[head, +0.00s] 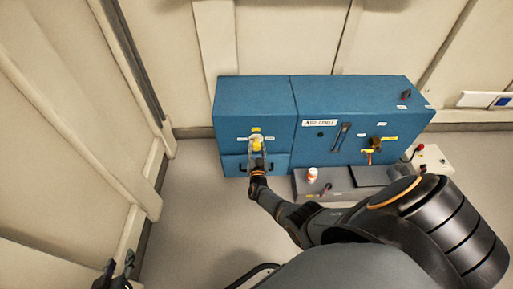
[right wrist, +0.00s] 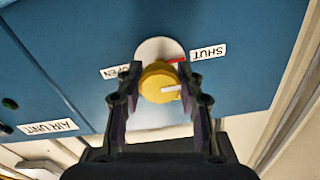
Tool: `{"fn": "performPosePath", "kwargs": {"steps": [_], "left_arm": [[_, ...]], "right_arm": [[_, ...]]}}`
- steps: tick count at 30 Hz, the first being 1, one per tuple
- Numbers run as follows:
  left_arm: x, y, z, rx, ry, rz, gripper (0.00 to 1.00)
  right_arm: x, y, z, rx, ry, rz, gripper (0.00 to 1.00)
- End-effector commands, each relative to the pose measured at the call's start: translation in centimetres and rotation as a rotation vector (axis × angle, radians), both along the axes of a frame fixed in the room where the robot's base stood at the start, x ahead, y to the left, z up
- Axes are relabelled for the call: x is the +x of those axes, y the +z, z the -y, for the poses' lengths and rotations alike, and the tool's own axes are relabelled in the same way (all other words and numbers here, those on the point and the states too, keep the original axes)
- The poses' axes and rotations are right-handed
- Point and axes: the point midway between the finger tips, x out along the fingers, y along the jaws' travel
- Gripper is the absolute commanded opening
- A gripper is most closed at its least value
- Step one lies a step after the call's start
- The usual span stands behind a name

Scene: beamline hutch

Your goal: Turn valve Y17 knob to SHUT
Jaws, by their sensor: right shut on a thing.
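The yellow valve knob (right wrist: 158,84) sits on a round white plate (right wrist: 156,48) on the blue cabinet front; in the head view the knob (head: 257,144) is at the cabinet's left part. My right gripper (right wrist: 158,88) is shut on the knob, one finger on each side. A red mark (right wrist: 174,60) shows on the plate side toward the SHUT label (right wrist: 208,52). The OPEN label (right wrist: 110,73) is partly hidden by a finger. A white stripe (right wrist: 171,92) shows on the knob. My left gripper (head: 118,269) is at the lower left, empty, its fingertips apart.
The blue cabinet (head: 255,95) carries an AIR UNIT label (head: 320,123), a dark handle (head: 342,136) and a brass valve (head: 375,144). A grey box (head: 340,180) with a white-and-orange bottle (head: 312,174) stands below. Bare floor (head: 190,210) lies left.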

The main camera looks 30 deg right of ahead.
Motion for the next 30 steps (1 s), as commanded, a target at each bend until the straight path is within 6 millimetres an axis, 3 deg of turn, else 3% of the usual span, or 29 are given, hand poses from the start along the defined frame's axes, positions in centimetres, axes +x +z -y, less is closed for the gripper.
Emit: {"fn": "performPosePath", "kwargs": {"steps": [1,6,17,22,30], "left_arm": [[0.0,0.0,0.0,0.0,0.0,0.0,0.4],[0.0,0.0,0.0,0.0,0.0,0.001,0.4],[0.0,-0.1,0.0,-0.001,0.002,0.0,0.4],[0.0,0.0,0.0,0.0,0.001,0.001,0.4],[0.0,0.0,0.0,0.001,0.001,0.001,0.4]], "right_arm": [[-0.1,-0.1,-0.1,-0.001,0.0,-0.003,0.4],[0.0,-0.1,0.0,0.0,0.0,-0.002,0.61],[-0.4,-0.1,-0.2,0.0,0.001,-0.001,0.61],[-2.4,-0.1,-1.4,0.003,0.001,0.0,0.61],[-7.9,-0.2,-4.9,0.004,0.0,-0.002,0.61]]}}
